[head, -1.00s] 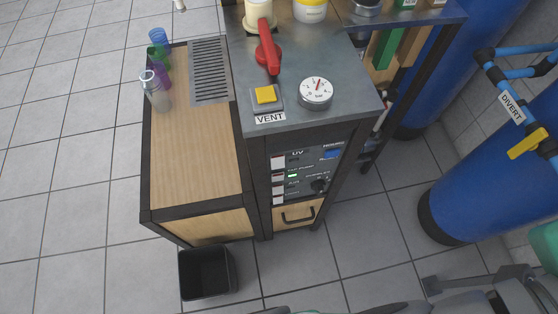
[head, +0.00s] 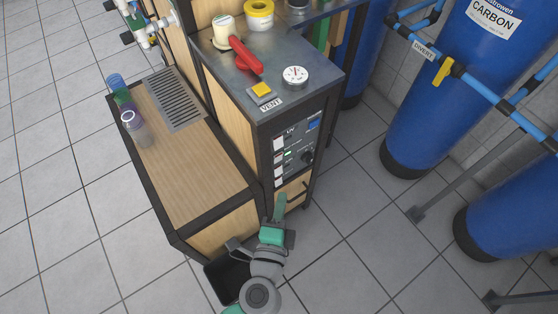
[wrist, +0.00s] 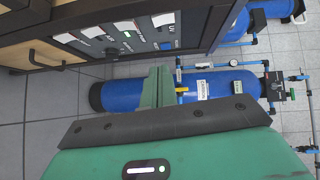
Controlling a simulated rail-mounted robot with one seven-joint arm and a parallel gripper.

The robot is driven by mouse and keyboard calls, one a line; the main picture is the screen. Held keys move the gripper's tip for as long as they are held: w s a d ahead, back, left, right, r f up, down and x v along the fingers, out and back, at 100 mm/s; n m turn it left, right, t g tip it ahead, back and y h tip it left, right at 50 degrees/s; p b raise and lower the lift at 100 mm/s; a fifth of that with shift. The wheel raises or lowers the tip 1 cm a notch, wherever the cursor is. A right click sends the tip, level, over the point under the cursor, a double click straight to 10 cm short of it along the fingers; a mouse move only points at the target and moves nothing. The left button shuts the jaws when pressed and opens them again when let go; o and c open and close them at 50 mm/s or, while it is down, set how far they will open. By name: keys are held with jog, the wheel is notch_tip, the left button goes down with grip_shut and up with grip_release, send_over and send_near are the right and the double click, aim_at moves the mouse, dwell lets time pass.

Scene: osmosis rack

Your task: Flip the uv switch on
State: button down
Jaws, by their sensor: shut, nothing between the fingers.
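The control panel (head: 296,150) is on the front of the dark-framed cabinet, with a "UV" label (head: 290,131) near its top. A small green light glows midway down the panel. In the wrist view the panel (wrist: 140,38) appears sideways at the upper left, and the UV label is at its right end. The UV switch is too small for me to tell its position. My gripper (head: 280,203) is shut and empty, in front of the cabinet and below the panel. Its green fingers (wrist: 158,86) are together in the wrist view, apart from the panel.
A wooden drawer (head: 291,190) with a handle is under the panel, close to my gripper. A black bin (head: 226,280) stands on the floor beside my arm. Blue tanks (head: 425,110) and pipes stand to the right, with open floor between.

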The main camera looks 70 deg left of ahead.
jog(key=shift+w+a, duration=0.1)
jog(key=shift+w, duration=0.1)
jog(key=b, duration=0.1)
send_near(283, 145)
jog(key=w, duration=0.4)
jog(key=a, duration=0.2)
jog(key=s+a, duration=0.1)
jog(key=a, duration=0.2)
jog(key=shift+f, duration=0.15)
